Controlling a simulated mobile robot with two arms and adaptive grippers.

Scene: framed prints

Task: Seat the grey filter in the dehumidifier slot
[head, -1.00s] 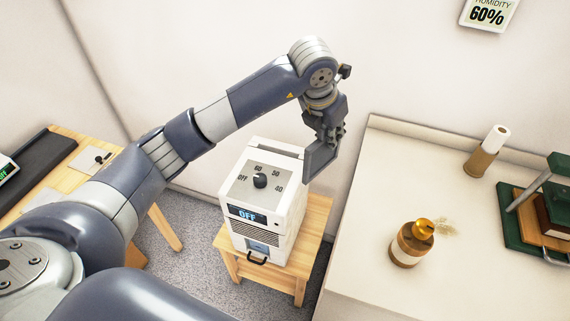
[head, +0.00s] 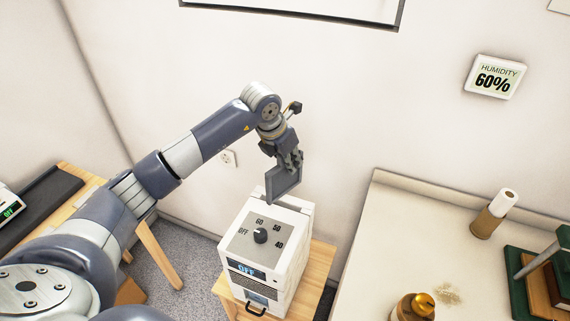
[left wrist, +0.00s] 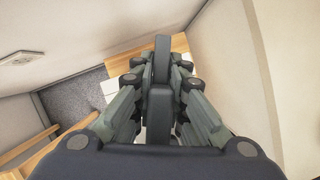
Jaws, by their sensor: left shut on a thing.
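The grey filter (head: 284,183) is a thin flat panel, held tilted in my left gripper (head: 291,160) in the head view. The gripper is shut on its upper part. The white dehumidifier (head: 291,240) stands below, with a dial on top and a display reading OFF. The filter's lower edge overlaps the dehumidifier's rear top edge in the picture. The filter covers part of the slot area there, and I cannot tell whether it touches or enters the slot. In the left wrist view, the fingers (left wrist: 158,100) close around a dark upright piece. My right gripper is out of view.
The dehumidifier stands on a small wooden stool (head: 322,262) near the wall. A wooden table (head: 85,190) is at left. A humidity sign (head: 495,77) reads 60%.

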